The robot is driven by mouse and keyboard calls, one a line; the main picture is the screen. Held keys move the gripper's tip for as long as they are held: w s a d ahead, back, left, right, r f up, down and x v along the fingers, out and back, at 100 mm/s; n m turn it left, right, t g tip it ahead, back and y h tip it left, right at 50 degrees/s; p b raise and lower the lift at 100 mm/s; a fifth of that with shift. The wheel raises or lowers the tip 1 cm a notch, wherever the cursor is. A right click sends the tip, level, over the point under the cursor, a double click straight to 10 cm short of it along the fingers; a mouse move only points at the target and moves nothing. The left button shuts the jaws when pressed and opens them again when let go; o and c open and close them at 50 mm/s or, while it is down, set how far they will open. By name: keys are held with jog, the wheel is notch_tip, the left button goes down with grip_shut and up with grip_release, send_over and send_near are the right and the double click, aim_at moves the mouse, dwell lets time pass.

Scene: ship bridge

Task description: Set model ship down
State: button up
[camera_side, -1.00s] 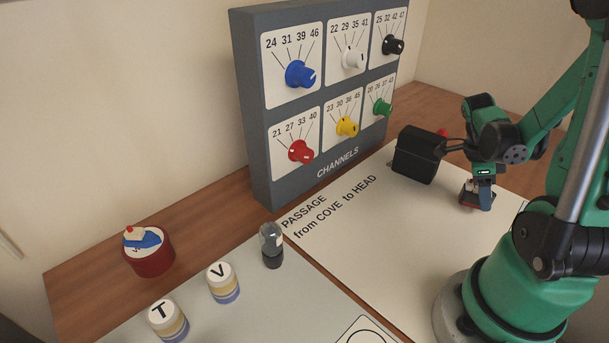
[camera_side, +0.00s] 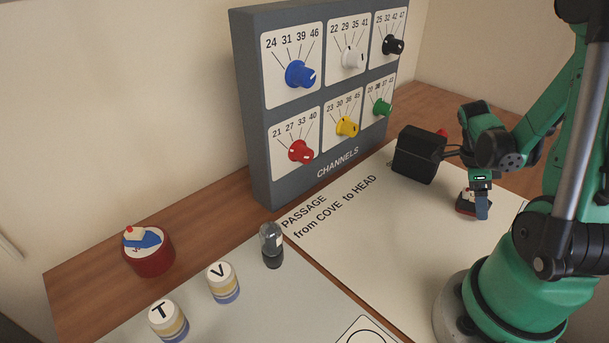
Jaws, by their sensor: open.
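The model ship (camera_side: 465,208) is a small dark piece with red and a little white on it. It is at the right part of the white passage chart (camera_side: 415,235), close to or on its surface. My gripper (camera_side: 480,208) is directly at the ship, its fingers pointing down with a bluish finger in front of it. The jaws are open. The near finger hides part of the ship, and I cannot see the far finger or whether the fingers touch the ship.
The grey channels panel (camera_side: 262,160) with coloured knobs stands behind. A black box (camera_side: 415,157) is left of my wrist. A red drum with a small blue-and-white boat on top (camera_side: 150,262), lettered cylinders (camera_side: 222,284) and a dark glass bottle (camera_side: 271,248) are at left. The chart's middle is clear.

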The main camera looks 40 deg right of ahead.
jog(key=v, duration=1.2)
jog(key=w+a+n+t+y, duration=0.1)
jog(key=w+a+n+t, duration=0.4)
jog(key=a+n, duration=0.4)
jog(key=w+a+r+n+t, duration=0.1)
jog(key=w+a+n+t, duration=0.5)
jog(key=n, duration=1.6)
jog(key=a, duration=0.4)
jog(key=shift+w+a+y, duration=0.2)
jog(key=shift+a+y, duration=0.05)
jog(key=shift+y, duration=0.15)
